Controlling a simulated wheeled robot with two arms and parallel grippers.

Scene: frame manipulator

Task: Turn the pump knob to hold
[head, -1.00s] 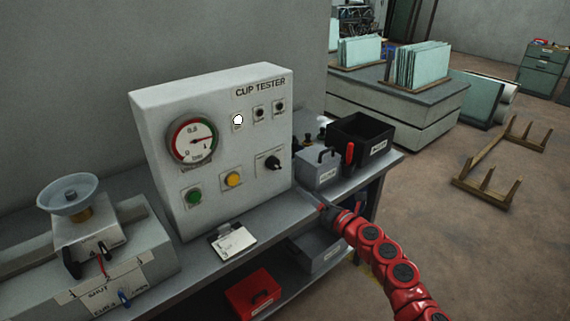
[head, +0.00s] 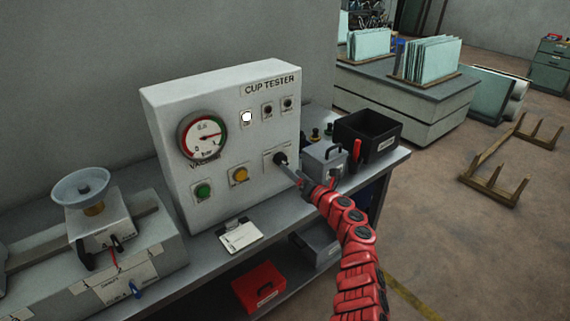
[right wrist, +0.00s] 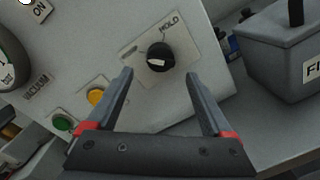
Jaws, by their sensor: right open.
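The pump knob (head: 280,159) is a black rotary knob at the lower right of the white cup tester panel (head: 225,150). In the right wrist view the knob (right wrist: 160,57) shows a white mark on its face, and "HOLD" or a similar word is printed at its upper right. My right gripper (head: 291,172) is in front of the knob. In the right wrist view my right gripper (right wrist: 160,80) is open, its fingers on either side below the knob, apart from it. My left gripper is not in view.
A gauge (head: 203,136), a green button (head: 203,191) and a yellow button (head: 239,175) are on the same panel. A grey box (head: 325,165) and a black bin (head: 367,138) stand to the right. A clipboard (head: 240,236) lies in front.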

